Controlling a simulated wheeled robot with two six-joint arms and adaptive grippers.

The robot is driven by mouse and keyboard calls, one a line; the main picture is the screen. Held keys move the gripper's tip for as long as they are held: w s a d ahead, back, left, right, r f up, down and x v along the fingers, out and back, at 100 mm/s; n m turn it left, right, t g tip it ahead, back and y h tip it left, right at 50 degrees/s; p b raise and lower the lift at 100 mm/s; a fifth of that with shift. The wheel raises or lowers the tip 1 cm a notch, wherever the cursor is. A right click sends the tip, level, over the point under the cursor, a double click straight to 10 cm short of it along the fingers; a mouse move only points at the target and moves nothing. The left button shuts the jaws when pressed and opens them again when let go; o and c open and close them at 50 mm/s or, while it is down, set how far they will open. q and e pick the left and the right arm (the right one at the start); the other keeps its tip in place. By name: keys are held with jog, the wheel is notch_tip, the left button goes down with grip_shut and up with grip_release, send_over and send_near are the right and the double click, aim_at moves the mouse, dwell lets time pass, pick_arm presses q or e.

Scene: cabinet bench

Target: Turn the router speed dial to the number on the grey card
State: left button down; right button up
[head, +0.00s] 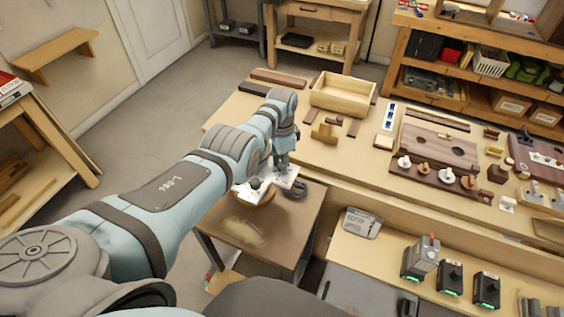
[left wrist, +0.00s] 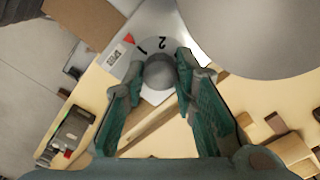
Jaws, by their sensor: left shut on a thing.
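My left gripper (head: 283,163) reaches down over the router's pale plate (head: 248,194) on the small brown stand. In the left wrist view my left gripper (left wrist: 160,75) is shut on the grey round speed dial (left wrist: 160,72), one green finger on each side. A 1 and a 2 show on the dial's pale face. The other numbers are hidden or out of view. My right gripper is not in view.
The small brown stand (head: 235,228) is beside the long wooden bench. A dark ring (head: 295,188) lies by the router. A wooden tray (head: 343,95) and several knobs stand farther back on the bench. Several black boxes with green lights (head: 487,289) stand at the lower right.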

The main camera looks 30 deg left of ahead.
pick_arm(q)
jog(key=shift+w, duration=0.1)
jog(key=c, duration=1.3)
grip_release()
jog(key=shift+r, duration=0.15)
notch_tip(320, 180, up, 12)
